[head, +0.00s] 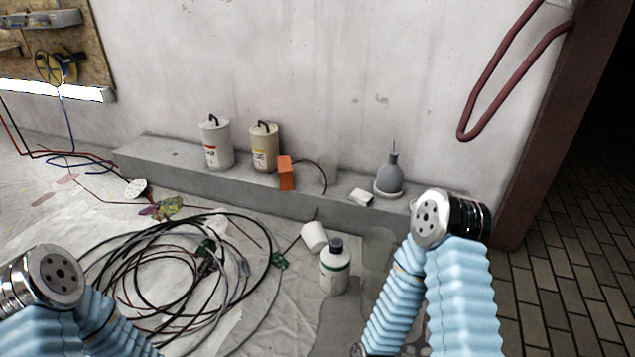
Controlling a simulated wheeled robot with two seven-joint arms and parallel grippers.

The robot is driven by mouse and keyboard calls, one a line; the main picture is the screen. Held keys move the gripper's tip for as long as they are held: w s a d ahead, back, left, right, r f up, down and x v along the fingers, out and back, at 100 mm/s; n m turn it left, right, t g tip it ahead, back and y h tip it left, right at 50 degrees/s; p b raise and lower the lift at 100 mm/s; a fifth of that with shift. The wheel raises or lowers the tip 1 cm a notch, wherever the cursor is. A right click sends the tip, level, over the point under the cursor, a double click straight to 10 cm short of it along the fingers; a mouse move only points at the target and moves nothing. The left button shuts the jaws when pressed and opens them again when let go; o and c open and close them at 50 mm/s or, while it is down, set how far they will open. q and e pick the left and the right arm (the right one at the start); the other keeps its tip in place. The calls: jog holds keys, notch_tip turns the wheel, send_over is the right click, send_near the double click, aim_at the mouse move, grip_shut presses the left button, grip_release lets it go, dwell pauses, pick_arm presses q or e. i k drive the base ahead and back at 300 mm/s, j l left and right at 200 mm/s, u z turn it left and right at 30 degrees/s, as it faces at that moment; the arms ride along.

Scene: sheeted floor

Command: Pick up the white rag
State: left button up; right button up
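A small white, flat, folded-looking piece (361,198) lies on the grey concrete ledge, left of a grey bulb-shaped bottle. It looks like the white rag, but it is too small to be sure. My two arms, in light blue ribbed sleeves with round metal joints, show at the lower left and lower right. Their sleeves run down towards the bottom edge, and I see no gripper fingers on either. Nothing touches the white piece.
The ledge (150,160) also holds two canisters (216,146) (264,150), an orange block (285,174) and the grey bottle (390,175). A white bottle (335,272) and a tipped white cup (314,236) are on the sheeted floor. Coiled cables (130,265) cover the left floor.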

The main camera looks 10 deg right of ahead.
aim_at(362, 197)
jog(key=i+j+u, duration=0.1)
jog(key=i, duration=1.35)
jog(key=i+j+z, duration=0.15)
jog(key=i+z, duration=0.15)
jog(key=i, duration=0.2)
jog(key=i+j+z, duration=0.3)
jog(key=i, duration=0.15)
jog(key=l, duration=0.1)
